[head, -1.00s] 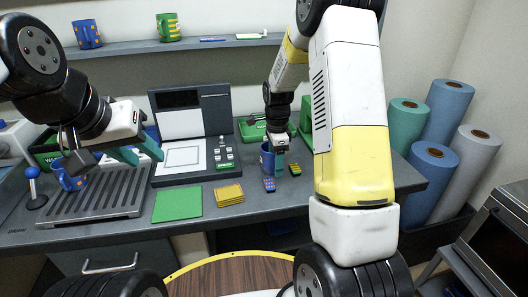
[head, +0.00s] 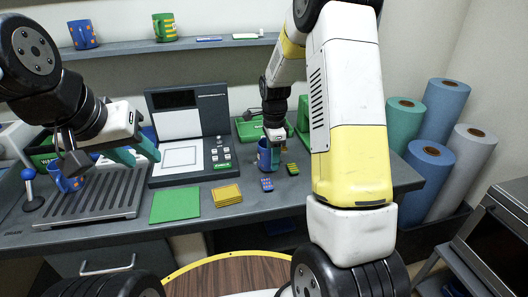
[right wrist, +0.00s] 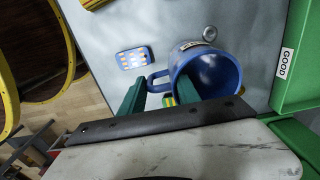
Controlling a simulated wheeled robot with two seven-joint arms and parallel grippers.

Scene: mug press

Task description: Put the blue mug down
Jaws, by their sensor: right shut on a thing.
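The green fingers of the right gripper (right wrist: 160,92) are by the handle and near wall. I cannot tell whether the mug's base touches the bench. My left gripper (head: 135,155) is empty, fingers apart, above the slotted tray.
Another blue mug (head: 66,180) stands on the slotted tray (head: 95,205). A green box (right wrist: 300,60) is close right of the held mug.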

